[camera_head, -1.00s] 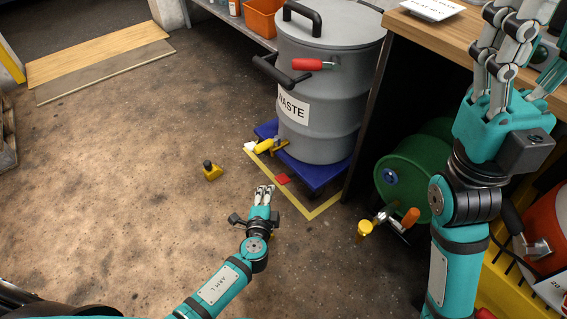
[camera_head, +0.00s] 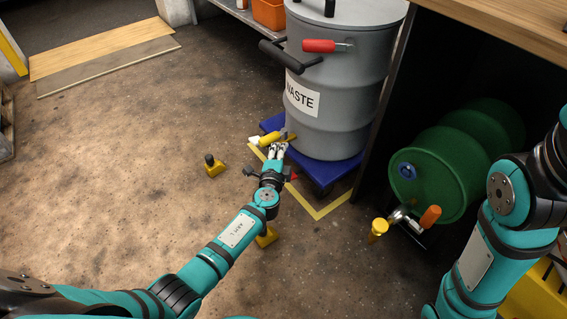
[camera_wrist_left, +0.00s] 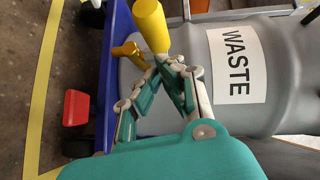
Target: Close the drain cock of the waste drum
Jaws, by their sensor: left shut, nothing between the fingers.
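The grey waste drum (camera_head: 330,110) stands upright on a blue wheeled dolly (camera_head: 345,172). Its drain cock sits low on the drum's front and has a yellow handle (camera_head: 268,138). The handle (camera_wrist_left: 151,26) also shows in the left wrist view, beside a smaller yellow-orange lever part (camera_wrist_left: 128,50). My left gripper (camera_head: 278,148) is at the cock, its fingers close to the handle and partly covering the fitting. In the left wrist view the left gripper's fingertips (camera_wrist_left: 170,62) are together and empty, just below the handle. I cannot tell whether they touch it. My right gripper is out of view.
A red pedal (camera_wrist_left: 75,108) sits at the dolly's edge. Yellow tape (camera_head: 325,209) marks the floor around it. A green drum (camera_head: 435,175) lies under the bench at right. The left floor is mostly clear.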

